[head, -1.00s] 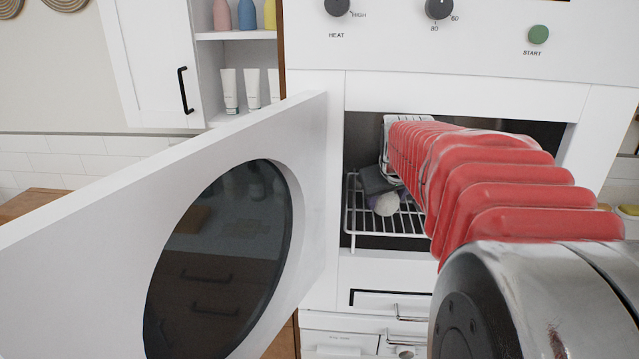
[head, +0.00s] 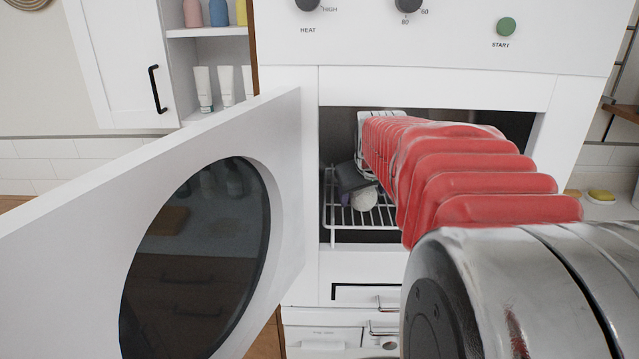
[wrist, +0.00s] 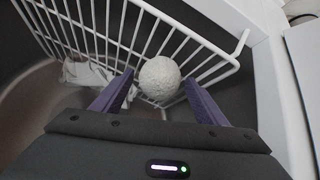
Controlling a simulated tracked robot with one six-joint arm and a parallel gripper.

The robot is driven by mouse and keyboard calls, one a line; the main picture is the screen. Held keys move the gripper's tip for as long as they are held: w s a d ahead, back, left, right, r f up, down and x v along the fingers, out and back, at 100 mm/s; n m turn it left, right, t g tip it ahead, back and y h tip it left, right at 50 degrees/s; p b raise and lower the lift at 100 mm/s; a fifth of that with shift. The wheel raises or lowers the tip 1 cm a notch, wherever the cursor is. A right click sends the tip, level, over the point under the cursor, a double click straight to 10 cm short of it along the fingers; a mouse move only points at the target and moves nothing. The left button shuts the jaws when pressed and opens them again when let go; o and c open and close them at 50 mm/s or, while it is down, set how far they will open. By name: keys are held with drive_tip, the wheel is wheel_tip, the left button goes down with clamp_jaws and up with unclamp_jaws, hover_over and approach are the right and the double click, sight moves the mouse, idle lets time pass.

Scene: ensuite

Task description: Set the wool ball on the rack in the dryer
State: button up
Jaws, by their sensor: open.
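The wool ball (head: 364,198) is off-white and round. It lies on the white wire rack (head: 341,229) inside the open dryer. In the wrist view the ball (wrist: 159,77) rests on the rack bars (wrist: 85,40), near the rack's edge. My gripper (wrist: 160,95) is open, with one purple finger on each side of the ball and a gap between each finger and it. In the head view my arm reaches into the dryer opening and my gripper (head: 355,190) is partly hidden behind it.
The dryer door (head: 285,190) stands open to the left, with a round dark window. A crumpled pale cloth (wrist: 88,76) lies below the rack in the drum. The dryer's white frame (head: 430,88) surrounds the opening closely.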

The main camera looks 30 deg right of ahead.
drive_tip(key=v, duration=1.2)
idle(0.4)
